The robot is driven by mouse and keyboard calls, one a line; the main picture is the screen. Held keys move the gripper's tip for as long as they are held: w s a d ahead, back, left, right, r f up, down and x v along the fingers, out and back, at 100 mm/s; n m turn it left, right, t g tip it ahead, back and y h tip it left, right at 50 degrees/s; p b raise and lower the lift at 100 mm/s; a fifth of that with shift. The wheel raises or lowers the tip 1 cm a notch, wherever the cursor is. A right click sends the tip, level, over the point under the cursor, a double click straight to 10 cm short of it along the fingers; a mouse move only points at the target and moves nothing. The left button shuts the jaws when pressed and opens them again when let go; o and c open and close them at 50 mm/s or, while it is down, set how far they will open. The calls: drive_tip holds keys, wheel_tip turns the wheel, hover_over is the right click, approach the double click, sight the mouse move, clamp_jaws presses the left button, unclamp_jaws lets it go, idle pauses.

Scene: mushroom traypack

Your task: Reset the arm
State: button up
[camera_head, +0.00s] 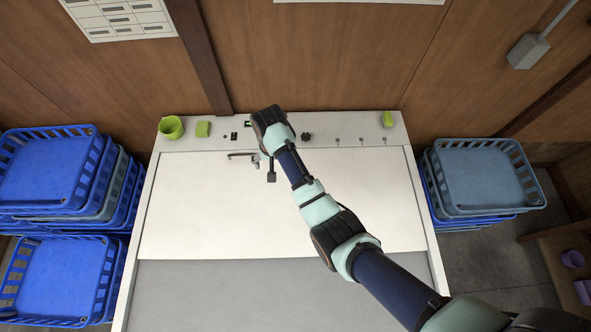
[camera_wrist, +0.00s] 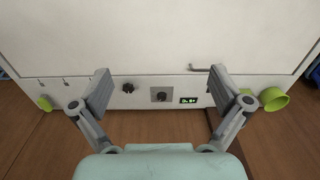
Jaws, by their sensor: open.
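My arm reaches in from the lower right of the head view and stretches over a white worktop (camera_head: 200,215). My gripper (camera_head: 264,165) hangs near the worktop's back strip, partly hidden behind my wrist. In the wrist view my gripper (camera_wrist: 160,82) is open, with its two grey fingers wide apart. Nothing is between them. Below it lies the white surface with dark knobs and a small green display (camera_wrist: 188,100). A thin metal handle (camera_head: 240,154) lies close to my gripper in the head view.
Stacked blue baskets (camera_head: 48,170) stand at the left and more baskets (camera_head: 485,140) at the right. A green cup (camera_head: 171,127), a green block (camera_head: 203,129) and another green item (camera_head: 387,119) sit along the back strip. The worktop's middle is clear.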

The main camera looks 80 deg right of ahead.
wheel_tip(320, 180, down, 10)
drive_tip(key=s+b, duration=0.1)
drive_tip(key=b, duration=0.6)
drive_tip(key=shift+d+f+b, duration=0.2)
drive_tip(key=shift+b, duration=0.1)
idle(0.3)
wheel_tip(320, 180, up, 10)
drive_tip(key=p, duration=0.7)
